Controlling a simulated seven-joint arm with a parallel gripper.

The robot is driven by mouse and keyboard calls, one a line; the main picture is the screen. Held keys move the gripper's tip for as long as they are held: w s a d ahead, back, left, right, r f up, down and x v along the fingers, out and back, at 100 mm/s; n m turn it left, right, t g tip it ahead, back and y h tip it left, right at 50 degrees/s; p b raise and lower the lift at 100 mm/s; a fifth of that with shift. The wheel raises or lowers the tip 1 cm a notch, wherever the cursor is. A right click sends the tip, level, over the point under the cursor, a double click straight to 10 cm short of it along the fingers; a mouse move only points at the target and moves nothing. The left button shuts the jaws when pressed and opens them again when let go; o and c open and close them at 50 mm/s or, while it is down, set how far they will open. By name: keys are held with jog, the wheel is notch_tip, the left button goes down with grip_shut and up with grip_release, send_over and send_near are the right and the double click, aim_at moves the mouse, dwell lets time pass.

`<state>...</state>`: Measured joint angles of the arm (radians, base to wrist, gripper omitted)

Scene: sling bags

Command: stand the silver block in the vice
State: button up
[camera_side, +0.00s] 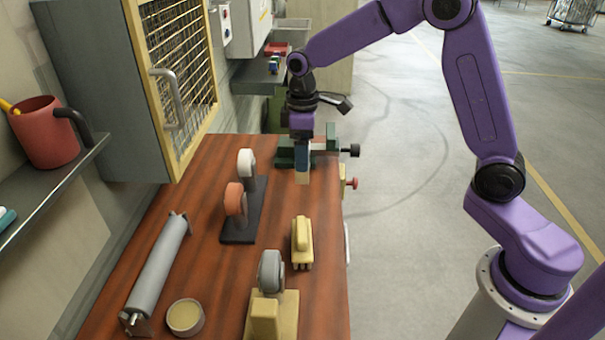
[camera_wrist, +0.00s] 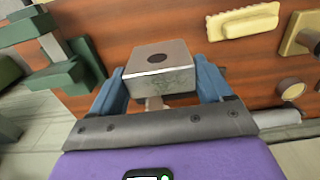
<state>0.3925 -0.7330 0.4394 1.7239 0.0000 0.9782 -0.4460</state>
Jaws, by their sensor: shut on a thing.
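The silver block (camera_wrist: 158,62) is pale metal with a dark round hole in the face towards the wrist camera. My gripper (camera_side: 302,157) is shut on it, with a blue finger on each side. In the side view the lower end of the block (camera_side: 302,177) shows below the fingers, and the fingers hide the rest. The green vice (camera_side: 286,157) stands at the far end of the bench, partly behind my gripper. In the wrist view the vice (camera_wrist: 54,77) is left of the block, apart from it. I cannot tell how high the block is above the bench.
The wooden bench (camera_side: 205,200) holds a stand with white and orange wheels (camera_side: 240,224), a yellow brush-like tool (camera_side: 302,243), a grey wheel on a yellow base (camera_side: 270,273), a roller (camera_side: 158,268) and a round tin (camera_side: 185,317). A mesh-door cabinet (camera_side: 180,75) borders the left.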

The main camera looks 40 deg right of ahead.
notch_tip(320, 180, up, 9)
jog(key=shift+f, duration=0.1)
jog(key=w+d, duration=1.2)
jog(key=d, duration=0.4)
jog(key=shift+w+d+f, duration=0.1)
jog(key=shift+f, duration=2.4)
jog(key=shift+f, duration=4)
jog(key=shift+f, duration=0.15)
jog(key=o, duration=1.1)
